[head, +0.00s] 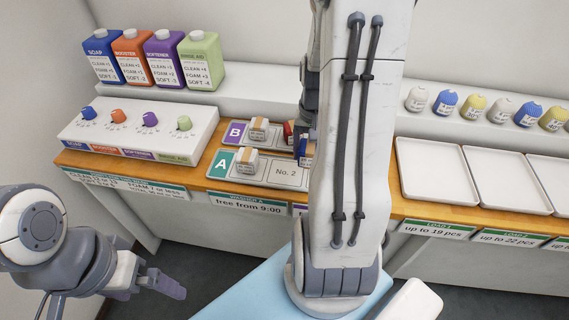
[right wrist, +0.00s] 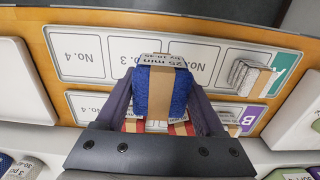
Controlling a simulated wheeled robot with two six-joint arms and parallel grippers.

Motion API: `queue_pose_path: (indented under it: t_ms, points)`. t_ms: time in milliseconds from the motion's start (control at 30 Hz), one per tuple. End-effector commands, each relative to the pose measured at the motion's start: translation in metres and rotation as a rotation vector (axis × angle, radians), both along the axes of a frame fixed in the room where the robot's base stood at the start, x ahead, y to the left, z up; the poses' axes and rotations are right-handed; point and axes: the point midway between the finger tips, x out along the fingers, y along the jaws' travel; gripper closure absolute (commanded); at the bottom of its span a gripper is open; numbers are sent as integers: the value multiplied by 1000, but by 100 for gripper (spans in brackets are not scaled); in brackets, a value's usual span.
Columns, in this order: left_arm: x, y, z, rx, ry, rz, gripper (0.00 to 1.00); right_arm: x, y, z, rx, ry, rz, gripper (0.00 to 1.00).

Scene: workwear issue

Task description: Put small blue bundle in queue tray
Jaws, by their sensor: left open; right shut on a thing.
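The small blue bundle (right wrist: 178,94) has a tan band and a paper tag reading "25 min". It sits between the fingers of my right gripper (right wrist: 165,92), which is shut on it. The queue tray has a row A (right wrist: 100,62) and a row B (right wrist: 85,104) with numbered cells. In the right wrist view the bundle overlaps the row A cells near No. 2 and No. 3; I cannot tell whether it touches the tray. In the head view, my right arm hides most of the bundle and tray. My left gripper (head: 160,284) is open and empty, low at the left.
A white bundle (head: 247,160) lies in row A next to the letter; another (head: 258,130) lies in row B. Red bundles (right wrist: 181,129) show behind the held one. A dispenser panel (head: 140,130) is left of the tray, and empty white trays (head: 433,170) are right.

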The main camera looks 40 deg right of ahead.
Motion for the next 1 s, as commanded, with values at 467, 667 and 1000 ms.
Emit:
queue_pose_path:
  t_ms: [467, 667, 1000]
  points:
    - [0, 0, 10, 0, 0, 0, 0, 61, 27, -45, 0, 1, -3, 86]
    - [0, 0, 14, 0, 0, 0, 0, 60, 27, -73, 2, 3, -4, 86]
    - [0, 0, 14, 0, 0, 0, 0, 61, 26, -81, -2, -1, -3, 86]
